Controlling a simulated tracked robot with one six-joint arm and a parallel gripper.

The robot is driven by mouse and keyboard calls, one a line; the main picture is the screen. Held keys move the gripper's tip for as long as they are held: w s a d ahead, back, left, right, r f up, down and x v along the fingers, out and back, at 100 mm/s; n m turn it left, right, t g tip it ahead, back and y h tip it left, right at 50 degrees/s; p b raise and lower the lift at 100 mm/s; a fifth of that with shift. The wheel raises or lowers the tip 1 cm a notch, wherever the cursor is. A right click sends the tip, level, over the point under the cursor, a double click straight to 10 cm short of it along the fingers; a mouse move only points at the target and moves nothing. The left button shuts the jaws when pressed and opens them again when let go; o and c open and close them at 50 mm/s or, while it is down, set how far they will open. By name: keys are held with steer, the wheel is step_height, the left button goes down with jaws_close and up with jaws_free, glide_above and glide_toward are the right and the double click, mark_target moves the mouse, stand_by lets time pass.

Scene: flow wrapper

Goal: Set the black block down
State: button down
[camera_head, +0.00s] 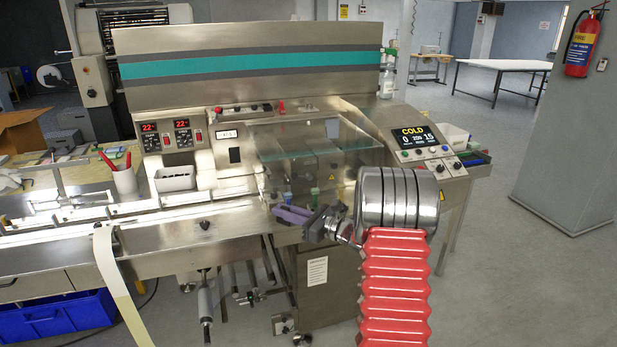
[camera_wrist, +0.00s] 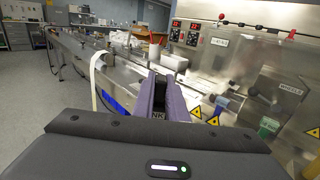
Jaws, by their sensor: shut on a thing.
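My gripper (camera_head: 283,213) has purple fingers and reaches out to the left over the front edge of the steel machine table in the head view. In the wrist view, my gripper (camera_wrist: 159,80) is shut on the black block (camera_wrist: 158,113), a small dark thing between the fingers with part of a pale label reading "NK". Most of the block is hidden by the fingers, and I cannot make it out in the head view. I cannot tell whether the block touches anything below.
The steel machine table (camera_head: 170,236) has bare room left of my gripper. A clear guard (camera_head: 318,155) stands behind it.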

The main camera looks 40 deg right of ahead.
steer(key=s+a+f+n+g+y, duration=0.2)
steer(key=s+a+f, duration=0.2)
steer(key=a, duration=0.5)
steer(key=s+a+f+n+g+y, duration=0.2)
steer(key=s+a+f, duration=0.2)
steer(key=a+f, duration=0.3)
steer(key=s+a+f+n+g+y, duration=0.2)
steer(key=a+f, duration=0.4)
steer(key=a, duration=0.5)
steer(key=shift+s+a+f+y, duration=0.2)
steer(key=shift+s+y, duration=0.4)
steer(key=shift+s, duration=0.45)
